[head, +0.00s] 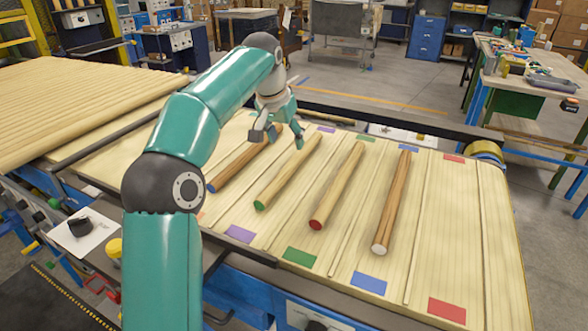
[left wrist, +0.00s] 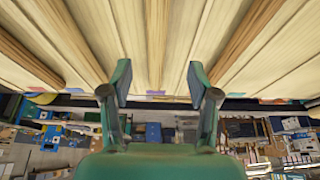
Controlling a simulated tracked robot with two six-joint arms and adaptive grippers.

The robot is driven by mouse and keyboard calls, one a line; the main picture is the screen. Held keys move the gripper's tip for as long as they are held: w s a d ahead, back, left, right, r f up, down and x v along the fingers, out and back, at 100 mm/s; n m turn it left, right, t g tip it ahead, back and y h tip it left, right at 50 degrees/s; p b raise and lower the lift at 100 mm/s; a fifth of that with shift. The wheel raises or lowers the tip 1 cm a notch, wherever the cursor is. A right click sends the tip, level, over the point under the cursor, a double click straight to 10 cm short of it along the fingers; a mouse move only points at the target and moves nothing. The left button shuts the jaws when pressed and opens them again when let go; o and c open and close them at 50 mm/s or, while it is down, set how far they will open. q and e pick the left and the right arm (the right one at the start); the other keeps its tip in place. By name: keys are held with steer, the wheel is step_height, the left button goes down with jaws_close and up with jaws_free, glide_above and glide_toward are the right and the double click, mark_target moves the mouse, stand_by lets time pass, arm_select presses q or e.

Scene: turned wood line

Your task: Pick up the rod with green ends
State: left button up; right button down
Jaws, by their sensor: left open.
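The rod with green ends (head: 288,174) lies on the slatted wooden bed, its near green end facing me. My left gripper (head: 278,139) is open and empty over the far part of the bed, near this rod's far end. In the left wrist view, a rod (left wrist: 157,45) that appears to be the green-ended one runs between the two spread fingers of my left gripper (left wrist: 156,82), without visible contact. Its coloured ends do not show there. My right gripper is not in view.
A red-ended rod (head: 338,185) and a white-ended rod (head: 392,202) lie to the right. Coloured patches mark the lanes. A dark rail (head: 385,117) runs along the far edge.

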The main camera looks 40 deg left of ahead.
mark_target(293, 161)
arm_select(q)
steer(key=x, duration=0.3)
steer(key=shift+f, duration=0.2)
steer(key=shift+d+b+x, duration=0.15)
steer(key=shift+b+x, duration=0.1)
steer(key=shift+x, duration=1.1)
steer(key=shift+d+b+x, duration=0.15)
steer(key=shift+b+x, duration=0.05)
steer(key=shift+x, duration=1.2)
steer(key=shift+s, duration=0.1)
jaws_close()
